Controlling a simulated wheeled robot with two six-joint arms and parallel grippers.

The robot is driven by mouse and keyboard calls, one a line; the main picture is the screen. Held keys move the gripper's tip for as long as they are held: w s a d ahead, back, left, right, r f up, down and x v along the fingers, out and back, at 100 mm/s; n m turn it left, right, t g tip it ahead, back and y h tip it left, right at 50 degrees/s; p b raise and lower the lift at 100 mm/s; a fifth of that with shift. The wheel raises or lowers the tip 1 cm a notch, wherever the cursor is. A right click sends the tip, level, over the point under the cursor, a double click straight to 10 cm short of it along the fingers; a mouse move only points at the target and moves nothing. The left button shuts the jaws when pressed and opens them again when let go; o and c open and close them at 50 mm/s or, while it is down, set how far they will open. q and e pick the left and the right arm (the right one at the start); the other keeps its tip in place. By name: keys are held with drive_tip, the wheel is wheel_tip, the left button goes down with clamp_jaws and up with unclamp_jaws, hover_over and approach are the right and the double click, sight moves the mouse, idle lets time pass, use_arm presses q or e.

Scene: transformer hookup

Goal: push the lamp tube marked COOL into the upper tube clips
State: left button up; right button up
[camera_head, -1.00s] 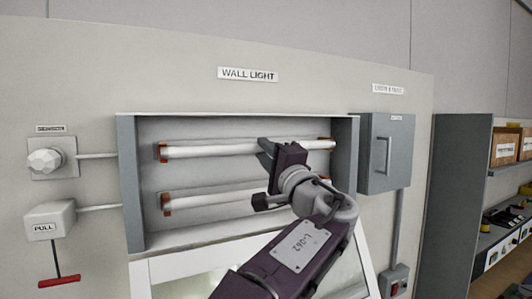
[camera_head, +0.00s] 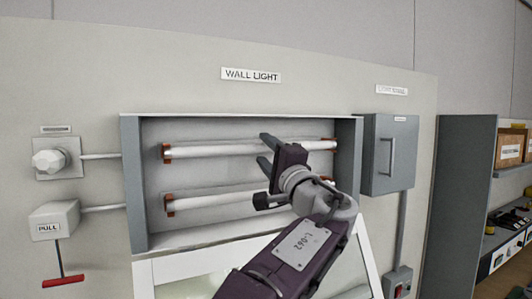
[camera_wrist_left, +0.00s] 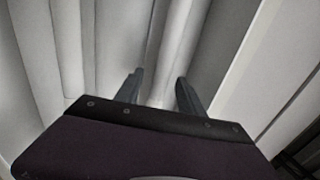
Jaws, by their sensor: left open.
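The wall light holds an upper lamp tube (camera_head: 220,150), which lies level across the upper tube clips (camera_head: 167,152). At the right its end meets the other upper clip (camera_head: 335,145). A lower tube (camera_head: 225,199) lies across the lower clips (camera_head: 169,204). No COOL marking is readable on either tube. My left gripper (camera_head: 265,150) is open in front of the upper tube and hides part of it. In the left wrist view the open fingers (camera_wrist_left: 160,88) point toward pale long shapes. I cannot tell whether they touch the tube. My right gripper is not in view.
The fixture's grey housing (camera_head: 131,190) surrounds the tubes, with an open cover (camera_head: 143,275) below. A grey box (camera_head: 388,155) stands close on the right. A pull switch (camera_head: 54,220) with a red handle is on the left.

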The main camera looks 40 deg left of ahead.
use_arm(q)
drive_tip(key=d, duration=0.1)
drive_tip(key=s+d, duration=0.1)
drive_tip(key=d+b, duration=0.1)
drive_tip(key=shift+s, duration=0.25)
drive_tip(key=shift+s+d, duration=0.4)
drive_tip(key=shift+d, duration=0.35)
drive_tip(key=shift+b, duration=0.3)
drive_tip(key=b+v, duration=0.4)
drive_tip(key=v, duration=0.5)
drive_tip(key=shift+f, duration=0.1)
